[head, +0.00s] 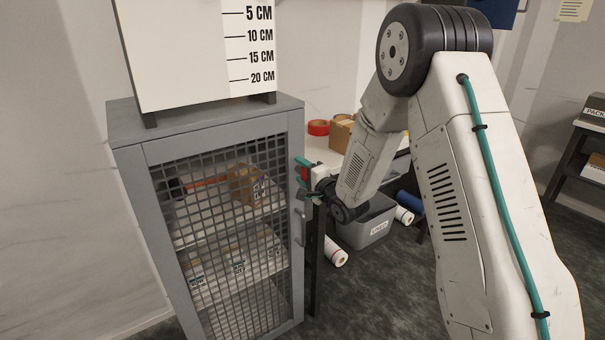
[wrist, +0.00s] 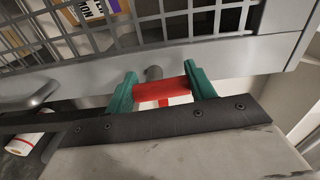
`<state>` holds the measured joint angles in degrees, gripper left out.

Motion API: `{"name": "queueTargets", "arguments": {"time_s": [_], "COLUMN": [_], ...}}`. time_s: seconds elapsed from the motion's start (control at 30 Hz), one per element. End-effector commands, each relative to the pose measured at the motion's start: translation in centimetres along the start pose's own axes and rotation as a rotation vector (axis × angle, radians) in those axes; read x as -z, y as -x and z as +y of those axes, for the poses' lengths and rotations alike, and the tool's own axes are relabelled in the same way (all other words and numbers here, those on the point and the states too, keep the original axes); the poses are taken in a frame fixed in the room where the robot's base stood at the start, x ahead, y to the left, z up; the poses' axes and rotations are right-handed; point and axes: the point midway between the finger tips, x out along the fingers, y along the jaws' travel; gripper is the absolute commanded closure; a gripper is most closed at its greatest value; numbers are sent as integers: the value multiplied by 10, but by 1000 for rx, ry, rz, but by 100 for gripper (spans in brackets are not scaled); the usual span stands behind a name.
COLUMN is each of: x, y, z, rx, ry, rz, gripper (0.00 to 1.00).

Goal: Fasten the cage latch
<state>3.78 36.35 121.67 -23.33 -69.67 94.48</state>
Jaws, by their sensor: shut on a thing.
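The cage (head: 125,155) is a grey cabinet with a mesh front door (head: 225,235), which looks flush with its frame. The latch (wrist: 160,93) is a red bar by the door's edge, with a grey round stub just behind it in the wrist view. My gripper (wrist: 161,92) has teal fingertips, one at each end of the red bar, and is shut on it. In the head view my gripper (head: 303,171) is at the cage's upper right edge, with a bit of red between the fingertips. I cannot tell whether the latch is engaged.
A grey door handle (head: 299,226) sits below the latch. Boxes (head: 245,187) stand on shelves behind the mesh. A measuring board (head: 205,50) stands on top of the cage. A grey bin (head: 366,226) and rolls (head: 335,252) are on the floor to the right.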

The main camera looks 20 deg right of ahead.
Motion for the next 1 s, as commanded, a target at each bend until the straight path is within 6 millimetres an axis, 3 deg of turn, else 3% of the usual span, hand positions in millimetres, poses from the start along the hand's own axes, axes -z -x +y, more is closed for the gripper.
{"name": "queueTargets", "arguments": {"time_s": [0.73,0.77,0.8,0.83,1.0], "x": [1,1,1,1,1], "y": [0,0,0,0,0], "z": [0,0,0,0,0], "rx": [-1,-1,-1,-1,-1], "ry": [-88,-88,-88,-88,-87], "rz": [2,2,2,2,1], "gripper": [68,40,29,24,24]}}
